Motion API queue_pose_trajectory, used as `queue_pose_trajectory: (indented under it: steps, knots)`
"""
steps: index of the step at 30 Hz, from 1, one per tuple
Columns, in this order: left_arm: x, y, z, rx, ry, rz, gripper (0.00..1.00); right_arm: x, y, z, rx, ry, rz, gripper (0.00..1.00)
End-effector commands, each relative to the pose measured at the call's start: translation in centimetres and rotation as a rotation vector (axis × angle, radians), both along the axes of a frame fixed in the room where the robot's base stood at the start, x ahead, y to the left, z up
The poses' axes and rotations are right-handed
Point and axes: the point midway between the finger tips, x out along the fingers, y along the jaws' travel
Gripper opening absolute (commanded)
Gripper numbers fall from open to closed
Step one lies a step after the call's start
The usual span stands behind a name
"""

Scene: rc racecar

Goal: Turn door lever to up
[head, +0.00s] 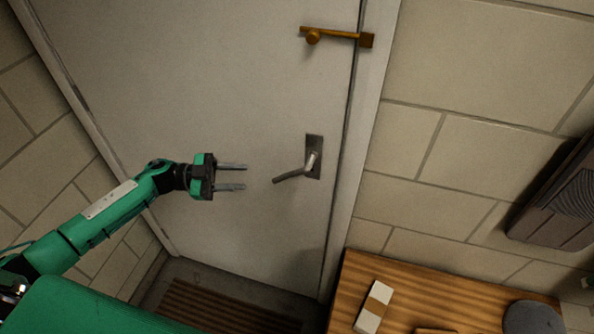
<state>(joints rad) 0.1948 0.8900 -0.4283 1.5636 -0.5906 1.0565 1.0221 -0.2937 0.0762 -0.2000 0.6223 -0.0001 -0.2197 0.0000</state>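A grey metal door lever (290,176) sits on a dark plate (315,145) near the right edge of the pale door (220,80). Its handle points left and slopes slightly down toward its free end. My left gripper (243,177) is to the left of the lever at about its height in the head view, fingers pointing right. The two fingers are apart with nothing between them, and a gap shows between their tips and the lever's end. My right gripper is not in view.
A brass latch (335,36) is mounted high across the door's right edge. A wooden bench (352,285) with a white box (374,306) and a dark round object (530,317) stands at lower right. A slatted mat (215,310) lies before the door.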

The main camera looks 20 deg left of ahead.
Motion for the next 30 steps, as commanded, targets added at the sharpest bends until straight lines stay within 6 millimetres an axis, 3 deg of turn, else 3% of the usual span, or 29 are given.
queue_pose_trajectory:
  steps: [5,19,24,30]
  knots:
    - [0.4,-1.8,0.4,-0.003,-0.001,-0.006,0.36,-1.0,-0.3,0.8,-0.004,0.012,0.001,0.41]
    - [2.8,-10.9,0.5,-0.003,0.0,-0.003,0.36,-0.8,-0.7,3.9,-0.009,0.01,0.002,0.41]
    - [3.3,-12.6,0.3,-0.001,0.0,-0.002,0.36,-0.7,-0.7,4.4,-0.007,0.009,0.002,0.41]
    - [3.5,-13.3,0.1,-0.001,0.0,-0.003,0.36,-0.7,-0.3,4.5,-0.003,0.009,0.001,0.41]
